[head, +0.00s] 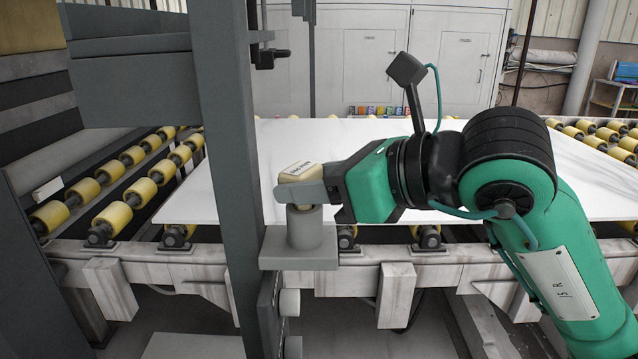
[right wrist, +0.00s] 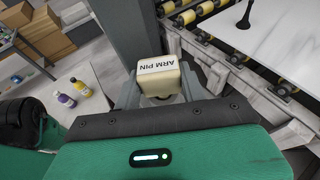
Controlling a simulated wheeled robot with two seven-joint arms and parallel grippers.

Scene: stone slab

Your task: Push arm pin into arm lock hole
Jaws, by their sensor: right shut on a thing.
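The arm lock (head: 305,230) is a grey upright cylinder on a flat bracket beside the grey post. The pin is upright, directly above the cylinder in the head view. The hole is hidden, and I cannot tell how far the pin's lower end is inside it. My left gripper is out of view.
A grey vertical post (head: 232,150) stands just left of the arm lock. A white slab (head: 400,150) lies on a roller frame with yellow rollers (head: 117,216) behind the lock.

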